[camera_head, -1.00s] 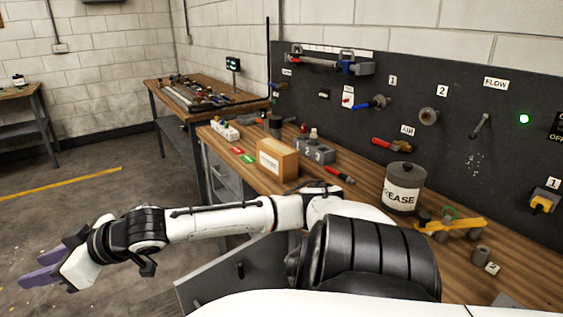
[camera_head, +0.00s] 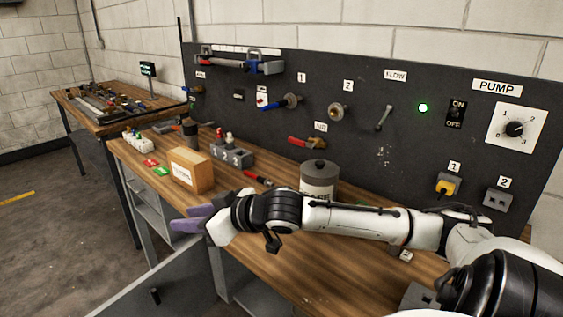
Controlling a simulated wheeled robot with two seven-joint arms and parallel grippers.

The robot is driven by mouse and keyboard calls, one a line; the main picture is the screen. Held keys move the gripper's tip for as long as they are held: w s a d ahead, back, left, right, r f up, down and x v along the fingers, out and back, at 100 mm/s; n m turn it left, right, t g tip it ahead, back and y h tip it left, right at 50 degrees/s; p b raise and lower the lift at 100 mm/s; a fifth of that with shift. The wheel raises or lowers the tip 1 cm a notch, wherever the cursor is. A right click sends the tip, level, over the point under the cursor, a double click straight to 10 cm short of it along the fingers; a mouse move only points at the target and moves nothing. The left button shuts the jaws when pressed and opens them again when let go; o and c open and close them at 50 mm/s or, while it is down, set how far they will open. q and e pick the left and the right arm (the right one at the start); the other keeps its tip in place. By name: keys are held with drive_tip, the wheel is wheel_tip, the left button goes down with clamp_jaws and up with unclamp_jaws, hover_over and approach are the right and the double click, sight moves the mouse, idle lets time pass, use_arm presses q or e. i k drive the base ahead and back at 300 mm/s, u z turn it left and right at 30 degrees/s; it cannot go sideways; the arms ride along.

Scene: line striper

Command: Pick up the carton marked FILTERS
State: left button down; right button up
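A brown carton (camera_head: 196,164) with a white label stands upright on the wooden workbench (camera_head: 262,262), left of the middle. The print on its label is too small to read. My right gripper (camera_head: 184,219) has purple fingers pointing left, with a gap between them. It is open and empty, in front of the carton and lower in the picture, apart from it. My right arm reaches in from the right across the bench. My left gripper is not in view.
A grey lidded can (camera_head: 319,177) stands right of the carton, partly behind my arm. A grey numbered block (camera_head: 232,155) and a red-handled tool (camera_head: 257,179) are near the carton. Red and green tags lie to its left. An open cabinet door (camera_head: 165,289) juts out below.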

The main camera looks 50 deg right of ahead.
sight(192, 170)
drive_tip(key=z, duration=0.5)
drive_tip(key=i, duration=1.15)
drive_tip(key=u, duration=0.15)
